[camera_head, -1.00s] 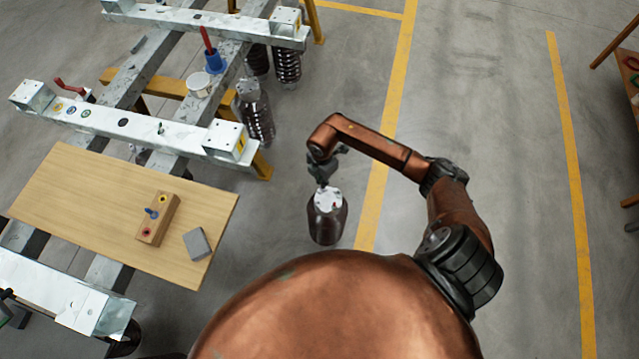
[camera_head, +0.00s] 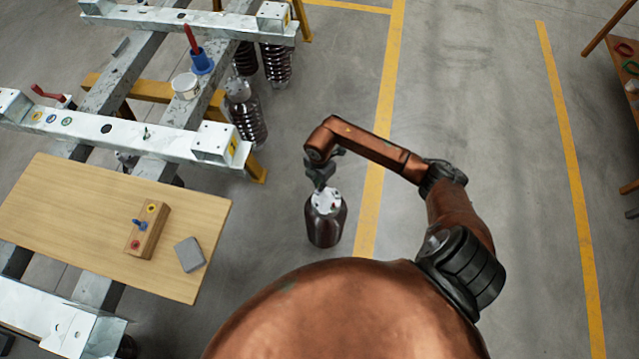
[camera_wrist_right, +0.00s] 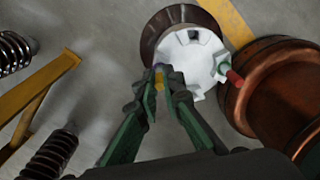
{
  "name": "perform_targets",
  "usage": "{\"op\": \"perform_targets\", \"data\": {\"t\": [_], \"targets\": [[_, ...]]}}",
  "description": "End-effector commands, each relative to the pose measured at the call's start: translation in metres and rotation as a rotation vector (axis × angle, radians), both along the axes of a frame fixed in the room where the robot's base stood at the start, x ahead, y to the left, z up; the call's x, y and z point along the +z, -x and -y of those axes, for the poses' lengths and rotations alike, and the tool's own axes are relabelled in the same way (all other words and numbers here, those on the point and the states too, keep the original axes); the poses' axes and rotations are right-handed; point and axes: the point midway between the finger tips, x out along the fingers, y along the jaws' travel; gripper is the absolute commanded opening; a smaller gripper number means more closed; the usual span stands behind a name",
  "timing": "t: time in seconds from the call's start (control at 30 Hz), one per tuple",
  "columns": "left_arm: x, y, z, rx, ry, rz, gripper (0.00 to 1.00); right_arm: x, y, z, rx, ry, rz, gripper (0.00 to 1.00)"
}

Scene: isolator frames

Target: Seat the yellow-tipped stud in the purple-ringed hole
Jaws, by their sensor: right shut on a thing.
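My right gripper (camera_head: 322,180) is in the middle of the head view, pointing down. In the right wrist view its green fingers (camera_wrist_right: 160,84) are shut on a small piece with a yellow part (camera_wrist_right: 158,78) and a bluish-violet end, seemingly the yellow-tipped stud, mostly hidden by the fingers. The near pale steel beam (camera_head: 88,127) at the left bears several ringed holes, one yellow (camera_head: 37,117) and others bluish or greenish. Which is the purple-ringed one I cannot tell at this size. My gripper is well to the right of this beam. My left gripper is out of view.
A dark brown body with a white cap (camera_head: 325,228) is just below my right gripper. A wooden board (camera_head: 70,210) carries a block (camera_head: 155,235) with a blue peg, and a grey plate (camera_head: 190,254). Open floor lies right.

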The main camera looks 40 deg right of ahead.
Motion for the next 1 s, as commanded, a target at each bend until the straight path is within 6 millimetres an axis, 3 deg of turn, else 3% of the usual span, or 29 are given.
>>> {"op": "perform_targets", "data": {"t": [0.07, 0.1, 0.33, 0.67, 0.73, 1.0], "targets": [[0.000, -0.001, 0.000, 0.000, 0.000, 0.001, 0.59, -0.003, 0.000, 0.000, 0.000, 0.000, -0.001, 0.00], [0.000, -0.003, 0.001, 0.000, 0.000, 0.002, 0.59, -0.003, 0.000, 0.000, 0.000, 0.000, 0.000, 0.09], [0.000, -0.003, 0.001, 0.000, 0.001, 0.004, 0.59, -0.003, 0.000, 0.000, 0.000, 0.000, -0.001, 0.25], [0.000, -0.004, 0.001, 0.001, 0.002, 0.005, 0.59, 0.000, 0.000, 0.000, 0.000, 0.000, 0.000, 0.25], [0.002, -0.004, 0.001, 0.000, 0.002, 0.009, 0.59, 0.005, 0.000, 0.000, 0.000, 0.001, 0.000, 0.25], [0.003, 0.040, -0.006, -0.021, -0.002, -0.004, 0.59, 0.051, -0.001, 0.000, 0.001, 0.001, 0.004, 0.25]]}}
